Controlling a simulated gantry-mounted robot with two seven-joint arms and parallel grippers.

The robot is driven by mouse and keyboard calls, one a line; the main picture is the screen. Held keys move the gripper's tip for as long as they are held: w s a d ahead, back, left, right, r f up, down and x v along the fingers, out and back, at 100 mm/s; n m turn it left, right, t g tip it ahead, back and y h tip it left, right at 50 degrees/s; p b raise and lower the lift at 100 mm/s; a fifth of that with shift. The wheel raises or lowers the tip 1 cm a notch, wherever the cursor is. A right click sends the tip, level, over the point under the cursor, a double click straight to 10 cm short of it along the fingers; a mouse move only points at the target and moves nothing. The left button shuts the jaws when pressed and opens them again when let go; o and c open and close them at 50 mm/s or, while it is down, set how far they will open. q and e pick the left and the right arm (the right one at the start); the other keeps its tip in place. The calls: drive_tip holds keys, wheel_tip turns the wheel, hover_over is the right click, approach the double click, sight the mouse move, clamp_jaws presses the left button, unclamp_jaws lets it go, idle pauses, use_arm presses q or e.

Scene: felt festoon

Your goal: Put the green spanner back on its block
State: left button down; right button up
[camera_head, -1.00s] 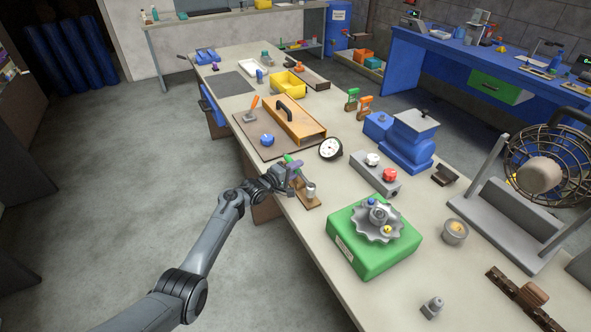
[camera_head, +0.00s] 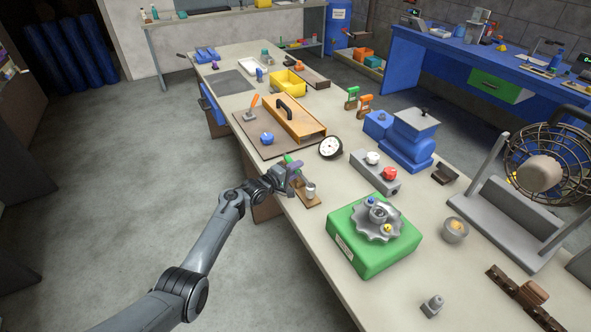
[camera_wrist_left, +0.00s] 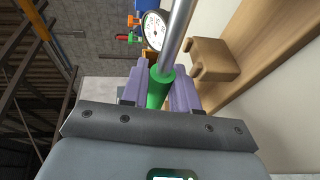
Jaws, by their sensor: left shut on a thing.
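The green spanner has a green handle (camera_wrist_left: 158,88) and a grey metal shaft (camera_wrist_left: 177,35). My left gripper (camera_head: 293,168) is shut on the green handle, which shows between its purple fingers (camera_wrist_left: 160,92) in the left wrist view. In the head view, only a bit of the green spanner (camera_head: 288,158) shows above the fingers. The wooden block (camera_head: 307,201) lies beside the gripper at the near table edge. In the left wrist view, its brown notched support (camera_wrist_left: 212,60) is right of the shaft. I cannot tell whether the spanner touches the block. My right gripper is out of view.
A white dial gauge (camera_head: 330,147) stands behind the gripper. A green box with a grey knob wheel (camera_head: 365,253) stands to the right. A grey button box (camera_head: 373,174) is further back. A brown board (camera_head: 248,133) with a blue knob lies to the left.

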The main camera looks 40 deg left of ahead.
use_arm(q)
drive_tip(key=shift+f+b, duration=0.45)
drive_tip(key=shift+f, duration=0.15)
drive_tip(key=c, duration=0.8)
unclamp_jaws()
drive_tip(key=shift+f, duration=0.1)
drive_tip(key=shift+s+p, duration=0.4)
drive_tip(key=shift+s, duration=0.05)
drive_tip(key=shift+s+a+r+p, duration=0.25)
drive_tip(key=shift+s+p, duration=0.3)
drive_tip(key=shift+s, duration=1.05)
drive_tip(key=shift+s+a+r+p, duration=0.1)
drive_tip(key=shift+s+r+p, duration=0.35)
drive_tip(key=shift+s, duration=1.2)
drive_tip(key=shift+s+a+r+p, duration=0.25)
drive_tip(key=shift+s+p, duration=0.35)
drive_tip(key=shift+s, duration=1)
